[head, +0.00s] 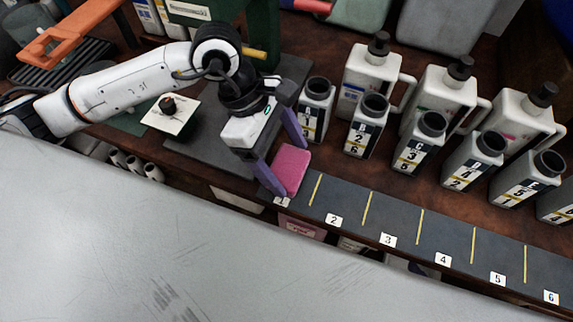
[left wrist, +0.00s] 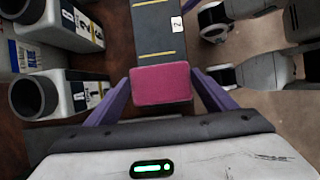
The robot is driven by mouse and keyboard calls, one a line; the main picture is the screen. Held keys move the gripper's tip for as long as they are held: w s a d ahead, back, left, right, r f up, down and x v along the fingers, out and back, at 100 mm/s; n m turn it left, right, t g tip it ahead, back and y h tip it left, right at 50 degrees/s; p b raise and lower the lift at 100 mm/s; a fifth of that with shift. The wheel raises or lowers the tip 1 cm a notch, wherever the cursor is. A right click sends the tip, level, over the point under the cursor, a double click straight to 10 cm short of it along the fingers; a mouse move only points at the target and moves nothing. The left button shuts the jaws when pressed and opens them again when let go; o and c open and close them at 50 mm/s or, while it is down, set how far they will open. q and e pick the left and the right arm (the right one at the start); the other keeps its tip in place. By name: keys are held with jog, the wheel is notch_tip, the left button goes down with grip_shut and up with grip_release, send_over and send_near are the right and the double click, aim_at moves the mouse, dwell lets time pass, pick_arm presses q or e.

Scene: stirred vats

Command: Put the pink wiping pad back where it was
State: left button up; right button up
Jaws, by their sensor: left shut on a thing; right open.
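The pink wiping pad (head: 291,169) is at the left end of the dark numbered strip (head: 390,218), by the label 1. My left gripper (head: 284,168) is shut on the pad, with one purple finger on each side of it. In the left wrist view the pad (left wrist: 161,84) lies between the purple fingers (left wrist: 161,97), in line with the strip. I cannot tell whether the pad touches the strip. My right gripper is not in view.
Several open-necked containers (head: 420,144) and pump-topped white jugs (head: 440,92) stand behind the strip. A white square plate with a dark knob (head: 170,115) lies to the left. Strip sections 2 to 6 are bare.

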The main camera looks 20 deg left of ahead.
aim_at(283, 165)
pick_arm(q)
jog(key=shift+f, duration=1.65)
jog(key=o, duration=1.1)
jog(key=shift+f, duration=0.1)
jog(key=v, duration=0.7)
jog(key=shift+r, duration=0.4)
jog(key=shift+a, duration=0.15)
